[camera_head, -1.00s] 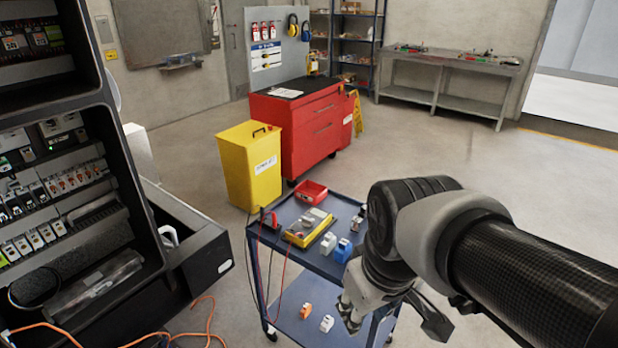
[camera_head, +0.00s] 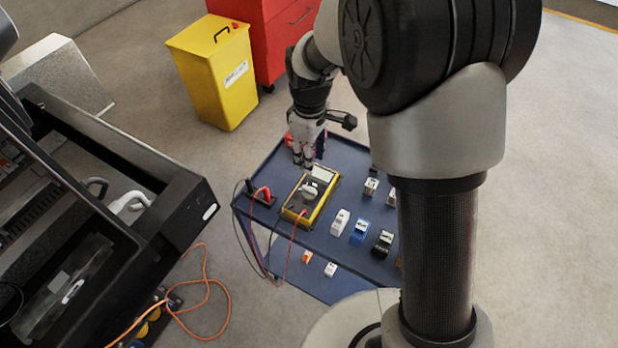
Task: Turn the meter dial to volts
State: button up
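The yellow-framed meter (camera_head: 294,213) lies on the top of the blue cart (camera_head: 349,156), with a grey dial (camera_head: 308,191) near its middle and a pale display at its far end. The setting the dial points to is too small to read. My gripper (camera_head: 303,163) points down over the far end of the meter, beyond the dial and apart from it as far as I can see. Its fingers look close together, but whether they are open or shut is unclear. A red tray behind my gripper is mostly hidden.
Red and black leads (camera_head: 268,194) hang from the cart's left side. White, blue and black modules (camera_head: 359,232) stand right of the meter. A yellow bin (camera_head: 212,80) and red cabinet (camera_head: 277,30) stand behind. An orange cable (camera_head: 205,290) lies on the floor.

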aim_at(309, 189)
jog(key=f+b, duration=0.4)
jog(key=f, duration=1)
jog(key=shift+w, duration=0.2)
grip_shut()
